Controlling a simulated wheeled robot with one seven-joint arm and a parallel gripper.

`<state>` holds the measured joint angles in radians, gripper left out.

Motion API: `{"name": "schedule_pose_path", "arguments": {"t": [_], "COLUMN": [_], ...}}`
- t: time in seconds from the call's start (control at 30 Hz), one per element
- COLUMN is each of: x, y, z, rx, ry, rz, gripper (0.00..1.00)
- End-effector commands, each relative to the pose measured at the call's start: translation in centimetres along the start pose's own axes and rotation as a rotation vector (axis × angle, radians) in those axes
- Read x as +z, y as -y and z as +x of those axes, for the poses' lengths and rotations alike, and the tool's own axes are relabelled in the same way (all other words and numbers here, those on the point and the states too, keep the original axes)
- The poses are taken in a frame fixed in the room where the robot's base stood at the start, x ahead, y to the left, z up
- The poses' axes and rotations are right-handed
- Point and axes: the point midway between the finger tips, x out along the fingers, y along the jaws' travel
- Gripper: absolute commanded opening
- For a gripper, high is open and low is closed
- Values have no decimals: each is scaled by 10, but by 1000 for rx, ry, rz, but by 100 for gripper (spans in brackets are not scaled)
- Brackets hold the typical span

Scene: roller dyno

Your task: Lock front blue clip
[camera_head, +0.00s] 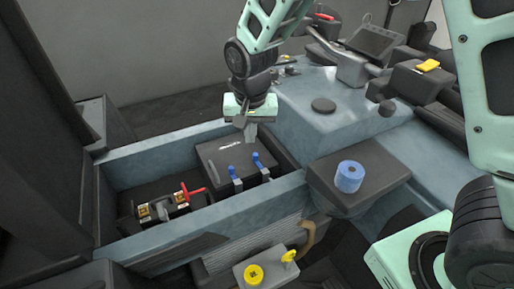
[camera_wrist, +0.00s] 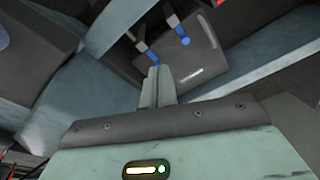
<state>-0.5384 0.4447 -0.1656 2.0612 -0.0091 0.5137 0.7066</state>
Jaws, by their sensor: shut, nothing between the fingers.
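A black box (camera_head: 222,150) with a flat lid sits in the open grey-blue bay. Two clips with blue ends are on its near side: a left blue clip (camera_head: 232,173) and a right blue clip (camera_head: 257,160). I cannot tell for certain which is the front one. My gripper (camera_head: 249,133) is shut and empty, pointing down above the box's far right part, apart from both clips. In the wrist view the fingers (camera_wrist: 158,75) cover part of the box (camera_wrist: 199,58); both clips, one (camera_wrist: 182,36) and another (camera_wrist: 138,42), show beyond the fingertips.
The bay has a raised near wall (camera_head: 225,222). A battery-like unit with a red lever (camera_head: 192,192) stands left of the box. A blue roll (camera_head: 349,176) sits on a dark pad to the right. A yellow knob (camera_head: 254,274) is in front.

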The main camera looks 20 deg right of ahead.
Motion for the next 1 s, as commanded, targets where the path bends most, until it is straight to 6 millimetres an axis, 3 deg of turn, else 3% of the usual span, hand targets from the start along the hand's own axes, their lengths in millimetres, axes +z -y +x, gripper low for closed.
{"name": "schedule_pose_path", "arguments": {"t": [0.03, 0.2, 0.4, 0.87, 1.0], "x": [-18, -69, -101, -106, -108], "y": [-2, -13, -22, -24, -26], "z": [17, 45, 59, 61, 72], "rx": [22, 73, 102, 107, 109], "ry": [-25, -114, -181, -193, -191], "rz": [57, 221, 315, 333, 333], "gripper": [0, 0, 0, 0, 0]}}
